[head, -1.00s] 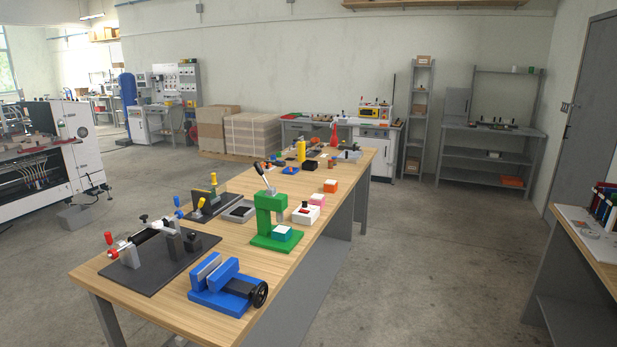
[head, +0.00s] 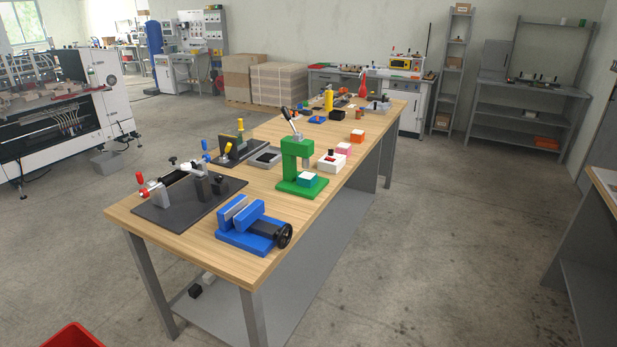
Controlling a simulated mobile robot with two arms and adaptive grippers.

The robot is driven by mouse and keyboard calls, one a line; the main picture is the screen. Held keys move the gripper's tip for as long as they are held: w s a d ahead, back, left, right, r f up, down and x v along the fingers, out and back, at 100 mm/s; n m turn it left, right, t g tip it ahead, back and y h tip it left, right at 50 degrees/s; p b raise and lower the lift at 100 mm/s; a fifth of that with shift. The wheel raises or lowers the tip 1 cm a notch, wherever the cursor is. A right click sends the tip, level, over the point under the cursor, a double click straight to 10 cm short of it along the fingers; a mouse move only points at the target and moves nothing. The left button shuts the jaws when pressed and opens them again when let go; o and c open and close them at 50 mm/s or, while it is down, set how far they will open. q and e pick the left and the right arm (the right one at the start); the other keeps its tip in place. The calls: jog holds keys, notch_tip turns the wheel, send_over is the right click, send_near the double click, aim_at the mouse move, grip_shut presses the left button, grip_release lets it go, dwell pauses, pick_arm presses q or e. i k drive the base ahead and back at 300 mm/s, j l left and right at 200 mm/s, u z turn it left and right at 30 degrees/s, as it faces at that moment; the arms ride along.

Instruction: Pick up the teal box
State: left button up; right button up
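The teal box (head: 307,180) is small with a white top. It sits on the base of a green press (head: 296,161) on the long wooden workbench (head: 270,262). The press column stands just behind and to the left of the box, and its head is above it. Neither of my grippers shows in the head view.
A blue vise (head: 251,227) stands in front of the press, and a dark plate with clamps (head: 190,207) lies to the left. White, pink and orange boxes (head: 357,136) stand farther back. Grey floor (head: 430,240) is open to the right. A red bin (head: 72,337) shows at bottom left.

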aim_at(300, 181)
jog(key=i+l+z, duration=0.35)
jog(key=i, duration=0.25)
jog(key=i+l+z, duration=0.4)
jog(key=i, duration=0.25)
jog(key=i+z, duration=0.35)
jog(key=i, duration=0.3)
jog(key=i+l+u, duration=0.1)
jog(key=i+u, duration=0.3)
jog(key=i+l+u, duration=0.25)
jog(key=i+u, duration=0.2)
jog(key=i+l+u, duration=0.4)
jog(key=i, duration=0.15)
